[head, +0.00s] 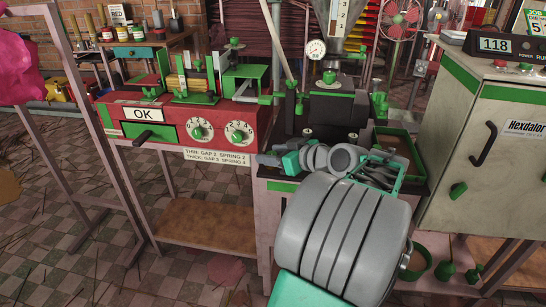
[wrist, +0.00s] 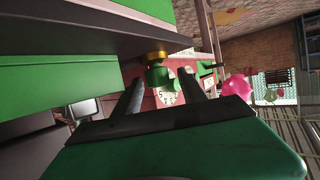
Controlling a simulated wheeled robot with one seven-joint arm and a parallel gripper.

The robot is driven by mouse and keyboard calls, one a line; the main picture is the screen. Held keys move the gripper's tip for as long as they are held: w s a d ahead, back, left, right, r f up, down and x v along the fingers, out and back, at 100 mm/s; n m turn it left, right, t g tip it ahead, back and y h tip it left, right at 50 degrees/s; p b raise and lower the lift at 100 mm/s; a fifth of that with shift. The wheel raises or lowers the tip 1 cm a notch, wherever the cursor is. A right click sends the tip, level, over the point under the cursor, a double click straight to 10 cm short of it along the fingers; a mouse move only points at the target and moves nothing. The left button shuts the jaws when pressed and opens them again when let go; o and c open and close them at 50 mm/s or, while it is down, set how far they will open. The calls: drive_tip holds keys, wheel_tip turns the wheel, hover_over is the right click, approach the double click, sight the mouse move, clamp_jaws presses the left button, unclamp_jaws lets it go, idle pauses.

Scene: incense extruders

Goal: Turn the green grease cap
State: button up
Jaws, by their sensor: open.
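The green grease cap (wrist: 157,74) shows in the wrist view as a small green cylinder on a brass collar, under the edge of a dark plate. My gripper (wrist: 160,80) is open, its two dark fingers on either side of the cap in the picture. Gaps show between the cap and each finger. I cannot tell whether the cap is fully between the fingertips or a little beyond them. In the head view my grey arm reaches to the dark machine (head: 330,108), and I cannot make out the cap there.
The red machine (head: 225,122) with dials and an OK sign stands left of the dark machine. A green-rimmed tray (head: 424,158) is close to my arm's right. A pale cabinet (head: 497,150) stands at right. Checkered floor is open at lower left.

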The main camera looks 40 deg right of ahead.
drive_tip(key=shift+w+f, duration=0.1)
drive_tip(key=shift+w, duration=0.15)
drive_tip(key=shift+c, duration=0.4)
clamp_jaws()
drive_tip(key=shift+d, duration=0.25)
drive_tip(key=shift+a+h, duration=0.2)
drive_tip(key=shift+h, duration=0.1)
